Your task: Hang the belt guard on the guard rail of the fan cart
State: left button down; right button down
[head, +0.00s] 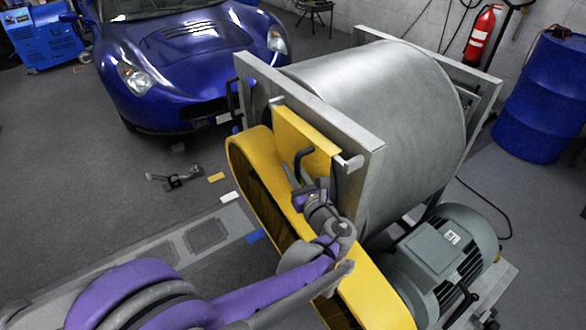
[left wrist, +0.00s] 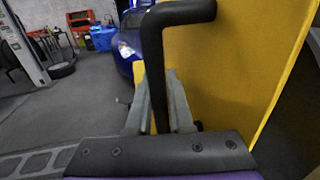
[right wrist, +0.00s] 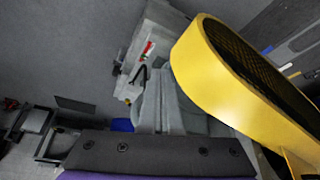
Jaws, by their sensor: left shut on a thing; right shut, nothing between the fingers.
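The yellow belt guard (head: 245,160) is upright against the near side of the fan cart (head: 375,150), with its flat plate (head: 305,140) up at the guard rail. Grey rail ends (head: 350,163) show on both sides of the plate; whether it hooks over the rail is hidden. My left gripper (head: 310,192) is shut on the guard's black handle, which stands between its fingers in the left wrist view (left wrist: 157,95). My right gripper (right wrist: 168,105) is shut and empty, with the guard's rounded yellow end (right wrist: 205,70) close beside it. It is not in the head view.
The cart carries a large grey drum (head: 380,100) and a grey motor (head: 445,255). A blue car (head: 185,50) stands behind at the left. A blue barrel (head: 540,100) and a red extinguisher (head: 482,35) stand at the back right.

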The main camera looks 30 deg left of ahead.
pick_arm(q)
jog(key=c, duration=0.7)
grip_release()
jog(key=shift+c, duration=0.2)
jog(key=v, duration=1.1)
jog(key=shift+p, duration=0.3)
